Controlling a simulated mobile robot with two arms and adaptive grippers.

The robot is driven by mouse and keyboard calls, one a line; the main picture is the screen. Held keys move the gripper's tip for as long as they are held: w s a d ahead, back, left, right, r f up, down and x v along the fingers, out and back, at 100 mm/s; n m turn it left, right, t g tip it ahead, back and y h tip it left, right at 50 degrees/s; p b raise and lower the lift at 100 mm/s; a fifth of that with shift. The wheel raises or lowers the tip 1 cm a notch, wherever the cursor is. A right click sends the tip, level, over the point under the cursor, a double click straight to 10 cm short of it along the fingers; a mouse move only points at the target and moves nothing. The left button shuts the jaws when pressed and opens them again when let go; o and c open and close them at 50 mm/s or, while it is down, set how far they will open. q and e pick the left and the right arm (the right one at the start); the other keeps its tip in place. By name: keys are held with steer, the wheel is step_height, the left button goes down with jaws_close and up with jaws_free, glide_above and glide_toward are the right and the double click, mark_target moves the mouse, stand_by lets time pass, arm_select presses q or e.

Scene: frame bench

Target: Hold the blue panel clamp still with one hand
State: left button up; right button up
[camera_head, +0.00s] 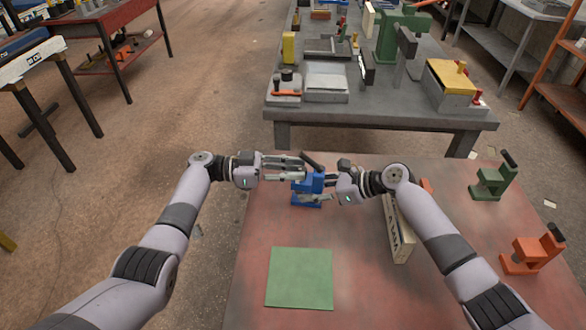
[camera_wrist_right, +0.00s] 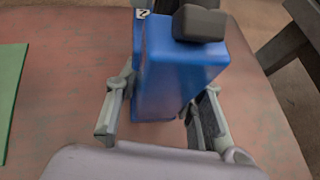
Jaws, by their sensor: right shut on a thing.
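The blue panel clamp (camera_head: 307,199) stands upright near the far edge of the red table, with a black handle (camera_head: 312,161) on top. Its blue body (camera_wrist_right: 180,70) fills the middle of the right wrist view, between the two fingers. My right gripper (camera_head: 329,181) is shut on the clamp from the right; its fingers also show in the wrist view (camera_wrist_right: 166,95). My left gripper (camera_head: 302,168) comes in from the left, with its fingers apart and their tips close to the clamp's top and handle. I cannot tell whether they touch it.
A green mat (camera_head: 300,278) lies on the red table (camera_head: 400,300). A long pale box (camera_head: 397,230) lies by my right forearm. A green clamp (camera_head: 492,180) and an orange clamp (camera_head: 532,252) stand at the right. A cluttered grey bench (camera_head: 380,118) is beyond.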

arm_select(q)
steer(key=shift+o, duration=0.3)
steer(key=a, duration=1.2)
steer(key=shift+s, duration=0.2)
